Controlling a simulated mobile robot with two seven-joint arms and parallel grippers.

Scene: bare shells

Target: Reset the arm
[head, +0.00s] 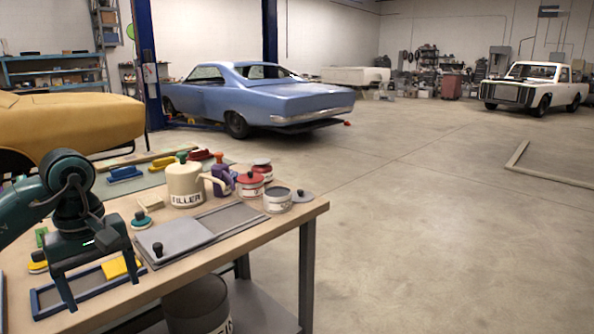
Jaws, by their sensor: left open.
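My left arm comes in from the left, and its dark green gripper (106,287) points down over the near left part of the workbench. Its two fingers are spread apart, with nothing visible between them. Behind the fingers in the picture lies a shallow blue-edged tray (92,290) with a yellow block (117,268) at its right end. I cannot tell whether the fingers touch the tray. My right gripper is not in view.
The wooden workbench (262,236) holds a cream filler pot (185,184), several small tins, a grey lidded tray (172,238) and sanding blocks. A dark bin (197,305) stands below. A yellow car body (68,122) is behind; open floor lies right.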

